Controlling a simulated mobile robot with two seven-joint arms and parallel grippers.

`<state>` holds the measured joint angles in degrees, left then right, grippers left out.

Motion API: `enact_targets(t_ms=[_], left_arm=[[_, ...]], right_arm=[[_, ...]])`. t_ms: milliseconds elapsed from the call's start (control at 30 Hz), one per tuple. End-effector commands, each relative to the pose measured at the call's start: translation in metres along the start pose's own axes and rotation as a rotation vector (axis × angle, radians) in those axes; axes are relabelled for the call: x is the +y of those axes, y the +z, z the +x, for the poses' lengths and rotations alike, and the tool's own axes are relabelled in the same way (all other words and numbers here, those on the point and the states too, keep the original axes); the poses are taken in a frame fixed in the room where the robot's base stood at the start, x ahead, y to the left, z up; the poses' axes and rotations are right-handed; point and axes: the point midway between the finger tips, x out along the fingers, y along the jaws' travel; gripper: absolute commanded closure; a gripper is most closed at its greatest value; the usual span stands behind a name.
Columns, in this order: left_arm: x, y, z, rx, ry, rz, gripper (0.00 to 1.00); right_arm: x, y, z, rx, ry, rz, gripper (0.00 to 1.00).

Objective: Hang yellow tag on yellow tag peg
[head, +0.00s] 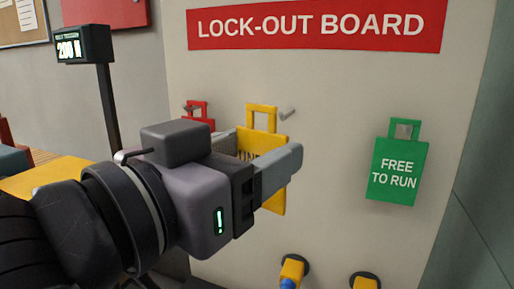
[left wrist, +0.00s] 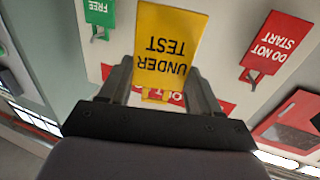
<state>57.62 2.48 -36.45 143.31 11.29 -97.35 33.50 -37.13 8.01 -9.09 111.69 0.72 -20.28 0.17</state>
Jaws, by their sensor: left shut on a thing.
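The yellow tag (head: 262,143) is between the fingers of my left gripper (head: 266,154), held upright in front of the lock-out board. Its open loop handle stands above the fingers. The left wrist view shows the tag (left wrist: 170,42) upside down with the words "UNDER TEST", between both fingers of the left gripper (left wrist: 163,88). A bare grey peg (head: 288,113) sticks out of the board just right of the tag's handle. The handle appears beside the peg, not around it; the depth gap is unclear. The near finger hides part of the tag. My right gripper is not in view.
A green "FREE TO RUN" tag (head: 398,172) hangs at the right of the board. A red tag (head: 198,112) hangs at left, partly hidden by my arm; the wrist view shows it as "DO NOT START" (left wrist: 270,47). Yellow fittings (head: 292,268) protrude below.

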Motion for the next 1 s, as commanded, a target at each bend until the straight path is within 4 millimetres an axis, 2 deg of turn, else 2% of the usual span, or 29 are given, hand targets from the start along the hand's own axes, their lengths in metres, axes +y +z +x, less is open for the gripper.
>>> enact_targets(t_ms=[500,1000], left_arm=[[-0.005,0.001,0.018,-0.005,-0.001,0.001,0.67],[-0.012,0.005,0.048,-0.002,0.001,0.001,0.67]], right_arm=[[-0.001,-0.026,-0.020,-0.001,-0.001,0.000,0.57],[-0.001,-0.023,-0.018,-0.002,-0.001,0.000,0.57]])
